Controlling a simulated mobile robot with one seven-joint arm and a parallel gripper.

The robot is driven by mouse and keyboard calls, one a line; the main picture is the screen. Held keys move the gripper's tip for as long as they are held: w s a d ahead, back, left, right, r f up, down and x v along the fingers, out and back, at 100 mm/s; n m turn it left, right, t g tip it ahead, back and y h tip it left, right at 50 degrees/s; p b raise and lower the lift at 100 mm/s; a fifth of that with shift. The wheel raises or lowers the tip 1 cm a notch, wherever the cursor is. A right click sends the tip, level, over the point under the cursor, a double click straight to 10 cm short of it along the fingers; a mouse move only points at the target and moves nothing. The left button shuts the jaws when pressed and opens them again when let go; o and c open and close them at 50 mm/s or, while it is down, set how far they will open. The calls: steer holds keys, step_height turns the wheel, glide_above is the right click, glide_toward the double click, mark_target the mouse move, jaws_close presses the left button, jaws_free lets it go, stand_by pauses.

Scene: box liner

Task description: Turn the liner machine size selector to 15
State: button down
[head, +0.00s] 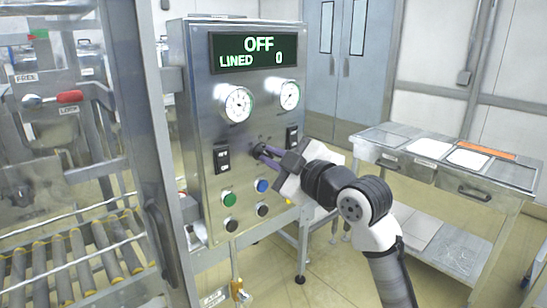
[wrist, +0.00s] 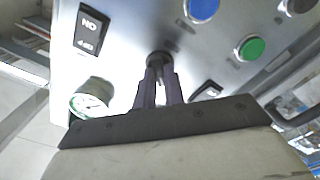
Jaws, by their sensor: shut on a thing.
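The liner machine's steel control panel (head: 205,160) stands upright in the head view. Its display (head: 245,52) reads OFF and LINED 0. The size selector (head: 258,149) is a small dark knob in the middle of the panel, between two rocker switches. My gripper (head: 262,151) reaches it from the right with its purple fingers. In the wrist view my gripper (wrist: 159,68) is shut on the dark selector knob (wrist: 158,58). The fingers cover most of the knob, so its pointer is hidden. The size marks around it are too small to read.
Gauges (head: 237,103) sit above the selector. A rocker switch (head: 222,157) is left of it, another (head: 291,137) right. Green (head: 229,199) and blue (head: 262,185) buttons lie below, close to my fingers. A roller conveyor (head: 75,255) is at left, a steel table (head: 450,165) at right.

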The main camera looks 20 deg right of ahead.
steer(key=shift+m, duration=0.3)
steer(key=m, duration=0.3)
steer(key=shift+m, duration=2.6)
steer(key=shift+p, duration=0.3)
steer(key=c, duration=1.5)
jaws_free()
steer(key=b+v, duration=0.4)
steer(key=v, duration=1)
steer(key=shift+w+r, duration=0.1)
